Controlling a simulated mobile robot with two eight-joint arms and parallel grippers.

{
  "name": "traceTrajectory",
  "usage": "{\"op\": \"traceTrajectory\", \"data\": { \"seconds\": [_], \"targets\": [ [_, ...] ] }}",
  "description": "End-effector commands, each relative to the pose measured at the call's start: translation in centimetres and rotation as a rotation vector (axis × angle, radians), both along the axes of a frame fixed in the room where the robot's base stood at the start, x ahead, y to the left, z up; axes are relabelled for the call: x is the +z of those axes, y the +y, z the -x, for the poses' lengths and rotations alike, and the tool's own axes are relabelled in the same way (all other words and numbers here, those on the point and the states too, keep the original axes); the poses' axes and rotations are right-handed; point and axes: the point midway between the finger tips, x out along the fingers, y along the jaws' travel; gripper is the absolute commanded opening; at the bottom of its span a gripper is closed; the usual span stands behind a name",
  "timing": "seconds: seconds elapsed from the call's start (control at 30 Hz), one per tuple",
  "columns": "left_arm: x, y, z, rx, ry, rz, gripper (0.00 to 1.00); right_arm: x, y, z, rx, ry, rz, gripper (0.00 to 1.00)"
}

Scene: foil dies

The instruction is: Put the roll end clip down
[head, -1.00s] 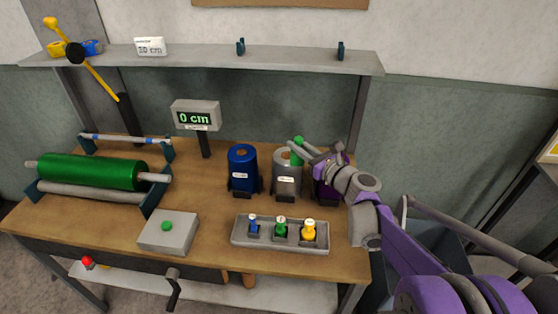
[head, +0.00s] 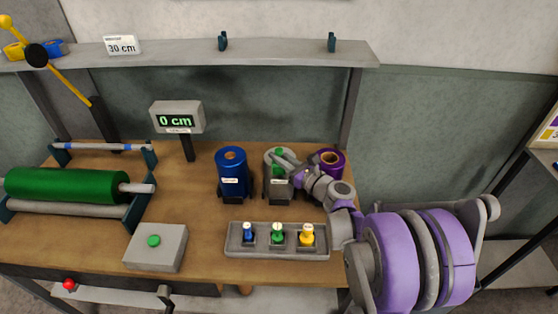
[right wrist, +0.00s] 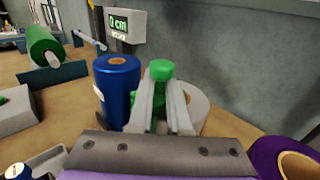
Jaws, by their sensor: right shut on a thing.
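My right gripper (head: 281,159) is shut on a green roll end clip (head: 279,151). In the head view the clip is at the top of the grey roll (head: 271,183), near its core; I cannot tell if it touches. In the right wrist view the green clip (right wrist: 160,70) stands between the two grey fingers (right wrist: 160,105), with the pale grey roll (right wrist: 196,108) partly hidden behind them. My left gripper is not in view.
A blue roll (head: 231,172) stands left of the grey one and a purple roll (head: 331,160) right of it. In front is a grey tray (head: 262,251) with blue, green and yellow pieces. A button box (head: 156,248) and a green roller (head: 66,186) are further left.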

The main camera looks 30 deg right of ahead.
Motion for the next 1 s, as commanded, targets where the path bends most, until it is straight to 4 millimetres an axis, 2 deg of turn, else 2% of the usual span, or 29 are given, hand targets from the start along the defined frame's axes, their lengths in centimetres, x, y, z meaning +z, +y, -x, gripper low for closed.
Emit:
{"op": "traceTrajectory", "data": {
  "seconds": [0.1,0.47,0.5,0.67,1.0],
  "targets": [
    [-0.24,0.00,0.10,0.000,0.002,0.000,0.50,-1.13,0.02,0.04,0.000,0.000,0.000,0.00],
    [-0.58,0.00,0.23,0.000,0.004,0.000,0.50,-1.53,0.03,0.07,0.000,0.001,0.000,0.00],
    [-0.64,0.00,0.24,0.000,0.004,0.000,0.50,-1.58,0.03,0.06,0.000,0.001,0.000,0.18],
    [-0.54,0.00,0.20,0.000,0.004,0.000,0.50,-1.48,0.04,0.05,0.000,0.001,0.001,0.47],
    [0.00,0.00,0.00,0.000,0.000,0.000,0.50,-0.88,0.02,-0.01,0.000,0.000,0.001,0.47]
  ]
}}
